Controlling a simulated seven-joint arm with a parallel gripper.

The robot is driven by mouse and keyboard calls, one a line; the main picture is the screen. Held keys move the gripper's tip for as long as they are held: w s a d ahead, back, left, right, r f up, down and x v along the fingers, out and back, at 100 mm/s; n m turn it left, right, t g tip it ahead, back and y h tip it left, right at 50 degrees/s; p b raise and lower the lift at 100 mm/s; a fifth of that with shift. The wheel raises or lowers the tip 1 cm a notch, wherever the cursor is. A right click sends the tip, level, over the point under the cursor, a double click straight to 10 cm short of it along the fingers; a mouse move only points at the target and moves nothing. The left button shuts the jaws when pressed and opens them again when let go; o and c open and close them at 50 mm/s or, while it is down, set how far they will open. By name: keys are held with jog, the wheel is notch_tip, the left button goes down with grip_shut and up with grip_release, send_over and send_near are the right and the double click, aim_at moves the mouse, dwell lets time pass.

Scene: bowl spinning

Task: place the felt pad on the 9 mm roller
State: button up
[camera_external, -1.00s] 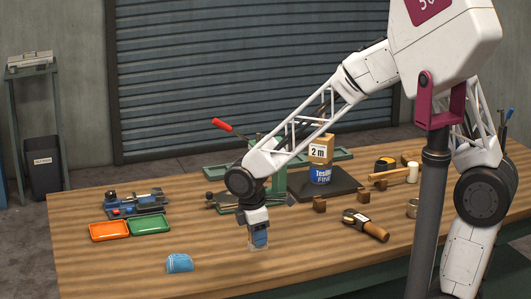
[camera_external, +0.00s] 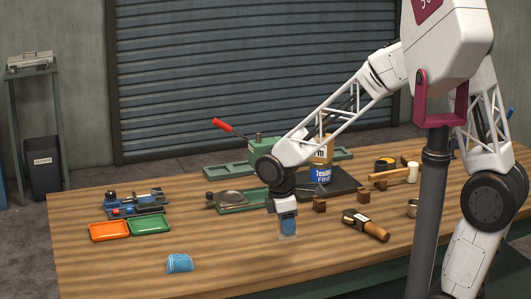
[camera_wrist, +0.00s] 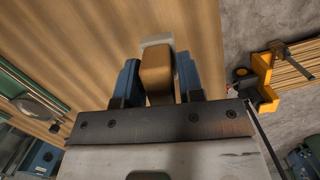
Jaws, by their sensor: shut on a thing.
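My gripper (camera_external: 287,228) hangs over the middle of the wooden table, pointing down. In the wrist view its two blue fingers (camera_wrist: 159,85) are shut on a brown block with a pale grey end, which looks like the felt pad (camera_wrist: 157,42). I cannot pick out the 9 mm roller for certain. A blue metal tool (camera_external: 137,203) at the left and a green-based device with a round metal plate (camera_external: 236,197) stand behind my gripper to the left.
An orange tray (camera_external: 109,231), a green tray (camera_external: 150,225) and a folded blue cloth (camera_external: 180,264) lie at the left. A wooden-handled tool (camera_external: 367,226), small wooden blocks (camera_external: 320,206) and a blue tin (camera_external: 322,174) are to the right. The front middle is clear.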

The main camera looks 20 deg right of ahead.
jog(key=s+d+r+m, duration=0.1)
jog(key=s+d+m, duration=0.2)
jog(key=d, duration=1)
jog(key=s+d+r+m, duration=0.1)
jog(key=s+d+m, duration=0.2)
jog(key=s+d, duration=0.5)
jog(key=shift+d+m+g+y, duration=0.3)
jog(key=shift+d+g, duration=0.1)
jog(key=shift+d, duration=2.5)
jog(key=shift+w, duration=0.1)
send_over(367, 221)
jog(key=shift+w+a+f, duration=0.15)
jog(key=shift+a+f, duration=0.1)
jog(key=shift+f, duration=0.45)
jog(key=shift+f, duration=0.1)
jog(key=shift+f, duration=1.65)
jog(key=shift+f, duration=0.15)
